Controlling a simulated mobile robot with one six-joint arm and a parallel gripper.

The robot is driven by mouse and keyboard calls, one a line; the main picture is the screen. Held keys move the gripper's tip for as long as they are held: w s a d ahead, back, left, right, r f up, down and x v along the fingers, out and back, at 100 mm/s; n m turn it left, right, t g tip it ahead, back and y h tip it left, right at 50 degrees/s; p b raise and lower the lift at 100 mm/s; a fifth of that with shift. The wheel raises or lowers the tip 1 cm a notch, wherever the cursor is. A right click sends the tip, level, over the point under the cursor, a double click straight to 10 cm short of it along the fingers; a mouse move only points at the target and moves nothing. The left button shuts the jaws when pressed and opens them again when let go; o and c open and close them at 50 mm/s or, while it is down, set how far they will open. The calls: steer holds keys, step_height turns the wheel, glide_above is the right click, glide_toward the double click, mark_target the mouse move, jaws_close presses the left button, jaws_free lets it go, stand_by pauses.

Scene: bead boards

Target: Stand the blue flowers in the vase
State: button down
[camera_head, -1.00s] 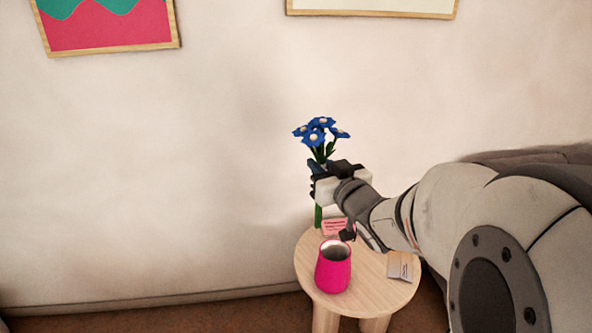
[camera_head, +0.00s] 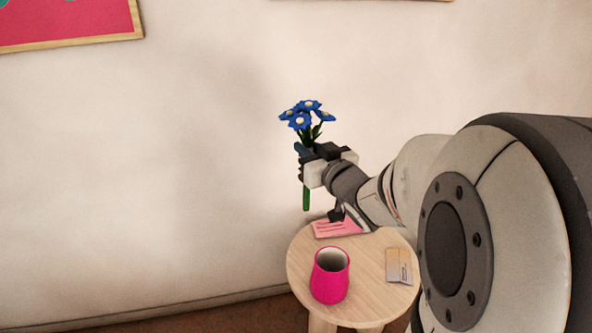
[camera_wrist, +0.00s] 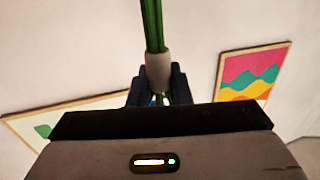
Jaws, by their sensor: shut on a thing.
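The blue flowers (camera_head: 305,115) stand upright in my gripper (camera_head: 309,157), which is shut on their green stems. The stems' lower end (camera_head: 306,200) hangs free above the back left of the round table. In the wrist view the green stems (camera_wrist: 152,25) run up from between my fingertips (camera_wrist: 158,85), with a pale band around them. The pink vase (camera_head: 330,275) stands upright on the table, below and in front of the flowers. Its dark mouth is open and I see nothing standing in it.
The round wooden table (camera_head: 375,300) also holds a pink card (camera_head: 340,228) at the back and a small tan and grey card (camera_head: 399,266) at the right. A pale wall (camera_head: 150,190) rises behind. My arm fills the right side.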

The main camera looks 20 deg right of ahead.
steer(key=w+d+f+n+y+b, duration=0.15)
steer(key=d+f, duration=0.35)
steer(key=f, duration=0.5)
steer(key=w+d+f+y+b, duration=0.1)
steer(key=w+d+f+b, duration=0.15)
steer(key=d+f, duration=0.55)
step_height(320, 180, down, 19)
steer(key=a+b, duration=0.2)
steer(key=b, duration=1.2)
steer(key=shift+s+a+r+g, duration=0.2)
steer(key=shift+s+g, duration=0.1)
steer(key=shift+s, duration=0.15)
